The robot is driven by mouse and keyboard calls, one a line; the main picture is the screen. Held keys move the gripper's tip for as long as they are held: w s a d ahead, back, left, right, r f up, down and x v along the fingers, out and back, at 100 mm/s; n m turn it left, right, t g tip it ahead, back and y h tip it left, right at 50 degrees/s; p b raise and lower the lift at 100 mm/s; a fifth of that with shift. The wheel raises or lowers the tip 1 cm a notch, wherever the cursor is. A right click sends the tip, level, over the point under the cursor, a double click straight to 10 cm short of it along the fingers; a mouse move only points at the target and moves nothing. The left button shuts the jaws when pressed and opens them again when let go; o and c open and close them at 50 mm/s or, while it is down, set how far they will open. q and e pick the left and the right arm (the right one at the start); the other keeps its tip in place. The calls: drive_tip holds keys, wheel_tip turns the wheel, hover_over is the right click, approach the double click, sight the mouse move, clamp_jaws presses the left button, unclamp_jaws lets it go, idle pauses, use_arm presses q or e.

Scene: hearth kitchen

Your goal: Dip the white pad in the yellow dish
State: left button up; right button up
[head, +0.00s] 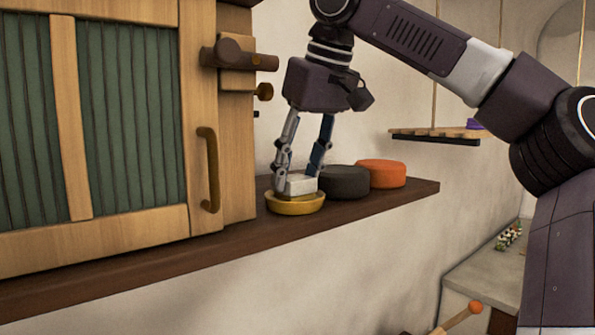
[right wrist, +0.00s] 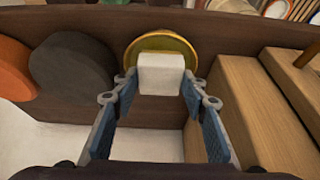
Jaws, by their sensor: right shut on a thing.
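The white pad (head: 297,184) is a small pale block held between the fingers of my right gripper (head: 299,178). The yellow dish (head: 295,203) is a low round dish on the dark wooden shelf. The pad is at the dish, over its middle; I cannot tell whether it touches the bottom. In the right wrist view the pad (right wrist: 161,74) sits between the fingertips (right wrist: 160,84), with the yellow dish (right wrist: 160,45) behind it. My right gripper points down and is shut on the pad. My left gripper is not in view.
A dark grey round block (head: 344,182) stands right beside the dish, and an orange one (head: 381,173) stands beyond it. A wooden cabinet with green panels (head: 130,110) and a handle (head: 208,170) is close on the left. The shelf (head: 420,189) ends at the right.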

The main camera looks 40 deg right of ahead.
sight(297, 178)
drive_tip(key=shift+w+r, duration=0.1)
drive_tip(key=shift+r, duration=3.3)
